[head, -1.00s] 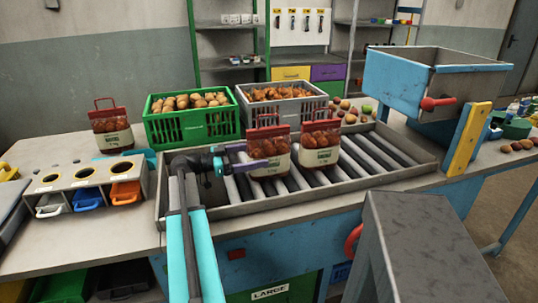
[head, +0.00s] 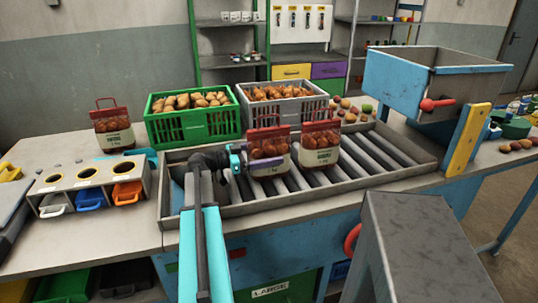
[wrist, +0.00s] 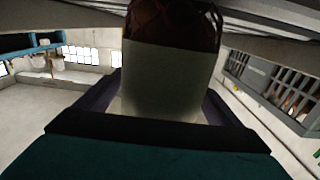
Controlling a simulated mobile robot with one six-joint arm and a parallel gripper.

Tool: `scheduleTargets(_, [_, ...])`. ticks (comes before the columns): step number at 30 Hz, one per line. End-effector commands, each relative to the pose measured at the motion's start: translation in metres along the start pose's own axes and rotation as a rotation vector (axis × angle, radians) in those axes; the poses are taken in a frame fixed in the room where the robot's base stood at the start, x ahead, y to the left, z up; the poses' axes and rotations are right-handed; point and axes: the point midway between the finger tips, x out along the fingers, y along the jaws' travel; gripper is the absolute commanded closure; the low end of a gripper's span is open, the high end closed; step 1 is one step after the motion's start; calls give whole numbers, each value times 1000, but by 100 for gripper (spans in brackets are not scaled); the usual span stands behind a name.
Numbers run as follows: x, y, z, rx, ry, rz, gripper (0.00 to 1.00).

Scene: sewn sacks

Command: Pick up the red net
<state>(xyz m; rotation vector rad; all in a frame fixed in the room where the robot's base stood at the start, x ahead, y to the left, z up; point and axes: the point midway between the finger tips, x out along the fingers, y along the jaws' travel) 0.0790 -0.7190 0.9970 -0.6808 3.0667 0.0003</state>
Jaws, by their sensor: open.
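Three red net bags with pale labels and brown-orange contents stand upright. Two are on the roller conveyor: a left net (head: 268,146) and a right net (head: 319,142), close together. The third net (head: 113,128) stands on the table at the left. My gripper (head: 256,160) is open at the left side of the left conveyor net, one purple finger crossing its front. The far finger is mostly hidden behind it. In the wrist view, the net's label (wrist: 165,75) lies between my two open fingers (wrist: 160,105). Finger contact cannot be told.
A green crate (head: 193,130) and a grey crate (head: 290,117) stand behind the conveyor (head: 385,172). A sorting box with round holes (head: 88,183) is at the left. A blue hopper (head: 437,85) rises at the right. The right-hand rollers are free.

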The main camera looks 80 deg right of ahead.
Motion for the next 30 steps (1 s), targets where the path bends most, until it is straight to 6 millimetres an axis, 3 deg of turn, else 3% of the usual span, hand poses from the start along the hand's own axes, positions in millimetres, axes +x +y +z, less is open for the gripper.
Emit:
scheduleTargets(13, [1, 0, 0, 0, 0, 2, 14])
scheduleTargets(26, [1, 0, 0, 0, 0, 2, 87])
scheduleTargets(30, [1, 0, -2, 2, 4, 2, 88])
